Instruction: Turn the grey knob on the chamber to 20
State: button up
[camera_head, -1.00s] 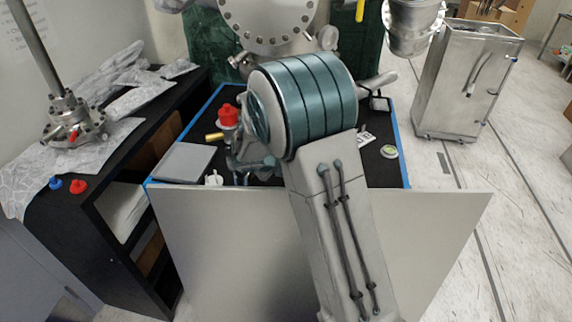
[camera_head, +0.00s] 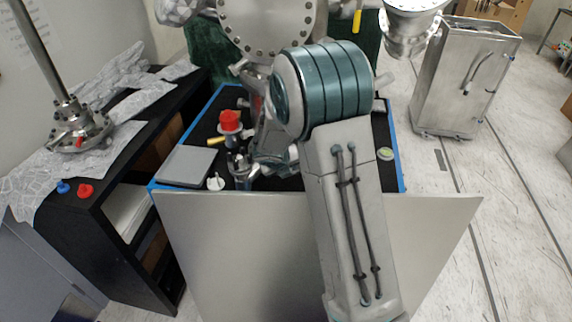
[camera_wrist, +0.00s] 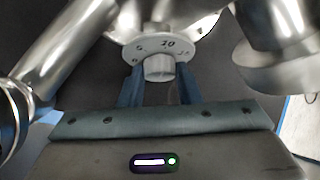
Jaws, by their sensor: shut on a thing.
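The grey knob (camera_wrist: 159,68) is in the upper middle of the wrist view. Behind it is a pale round dial (camera_wrist: 150,42) with dark numerals; 10 stands near its top and the others are too small to read surely. The two blue fingers of my gripper (camera_wrist: 159,82) stand left and right of the knob, shut on it. In the head view the chamber (camera_head: 268,22) is the flanged steel body at the top. My arm blocks that view of the knob, and my fingers cannot be made out there.
Shiny metal tubes (camera_wrist: 60,55) flank the dial closely in the wrist view. In the head view, a red-capped part (camera_head: 230,121), a grey plate (camera_head: 187,165) and a small white piece (camera_head: 215,183) are on the black table. A steel cabinet (camera_head: 455,85) stands at right.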

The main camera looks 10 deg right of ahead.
jog(key=o, duration=1)
jog(key=shift+c, duration=0.2)
